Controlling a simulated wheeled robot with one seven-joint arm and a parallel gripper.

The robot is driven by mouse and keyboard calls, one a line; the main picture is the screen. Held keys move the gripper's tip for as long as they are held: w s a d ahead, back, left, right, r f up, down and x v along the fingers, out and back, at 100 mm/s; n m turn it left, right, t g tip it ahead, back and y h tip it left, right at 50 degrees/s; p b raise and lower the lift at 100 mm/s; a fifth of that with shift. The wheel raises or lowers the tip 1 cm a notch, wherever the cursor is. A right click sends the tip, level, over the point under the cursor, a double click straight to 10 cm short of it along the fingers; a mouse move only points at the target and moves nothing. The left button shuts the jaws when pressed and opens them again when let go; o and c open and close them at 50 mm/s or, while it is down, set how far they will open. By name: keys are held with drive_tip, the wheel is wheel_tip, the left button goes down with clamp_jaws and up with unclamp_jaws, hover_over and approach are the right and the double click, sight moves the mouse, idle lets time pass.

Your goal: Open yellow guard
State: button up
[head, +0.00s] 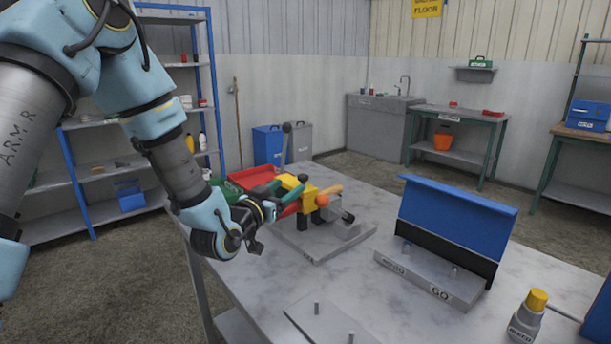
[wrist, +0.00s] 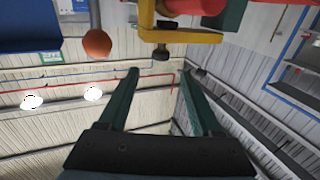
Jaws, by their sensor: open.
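The yellow guard (head: 308,202) is a block-like yellow part on the fixture on the near table, partly hidden by my gripper. In the wrist view a yellow bracket (wrist: 190,38), which looks like the guard, is at the top with a dark knob (wrist: 161,52) under it.
An orange ball (head: 322,200) is beside the guard, also in the wrist view (wrist: 97,43). A blue-backed stand (head: 455,222) and a yellow-capped bottle (head: 528,315) stand to the right. The table (head: 265,278) is bare at front left.

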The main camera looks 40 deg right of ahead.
sight(300, 177)
drive_tip(key=p+x, duration=0.2)
drive_tip(key=x, duration=0.7)
drive_tip(key=shift+p, duration=0.4)
clamp_jaws()
idle(0.9)
